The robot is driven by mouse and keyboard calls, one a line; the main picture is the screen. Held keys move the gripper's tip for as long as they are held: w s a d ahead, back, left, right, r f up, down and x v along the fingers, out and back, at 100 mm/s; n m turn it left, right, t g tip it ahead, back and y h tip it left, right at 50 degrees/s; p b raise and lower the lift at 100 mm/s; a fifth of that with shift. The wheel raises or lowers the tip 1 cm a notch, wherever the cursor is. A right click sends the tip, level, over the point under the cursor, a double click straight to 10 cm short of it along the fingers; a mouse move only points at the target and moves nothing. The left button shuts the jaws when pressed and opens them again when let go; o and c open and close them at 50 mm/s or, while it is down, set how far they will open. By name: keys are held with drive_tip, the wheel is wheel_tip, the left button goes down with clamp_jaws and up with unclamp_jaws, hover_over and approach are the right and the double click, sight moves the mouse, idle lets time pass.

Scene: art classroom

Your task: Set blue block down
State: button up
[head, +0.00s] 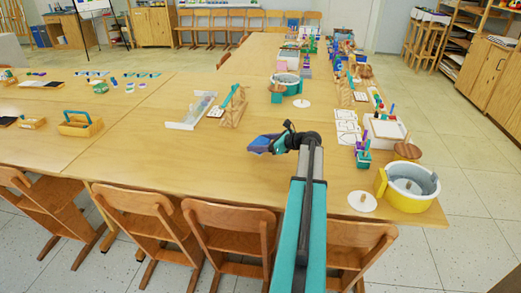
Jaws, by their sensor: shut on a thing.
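My gripper (270,140) is over the near part of the long wooden table (215,165), at the end of my teal arm. It is shut on a dark blue block (258,147), which sticks out to its left. The block is small in the head view, and the jaws hide part of it. I cannot tell whether the block touches the table top or hangs just above it.
A white tray (184,125) and a wooden rack (234,107) stand behind and left. A yellow bucket (409,197), a white round lid (362,201) and several art supplies line the right edge. Wooden chairs (150,222) stand along the near edge. The table left of my gripper is clear.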

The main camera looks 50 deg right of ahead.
drive_tip(key=shift+f, duration=1.65)
drive_tip(key=shift+f, duration=0.2)
drive_tip(key=o, duration=1.2)
drive_tip(key=shift+r, duration=0.2)
drive_tip(key=v, duration=1.2)
drive_tip(key=shift+b, duration=0.35)
drive_tip(key=shift+c, duration=0.3)
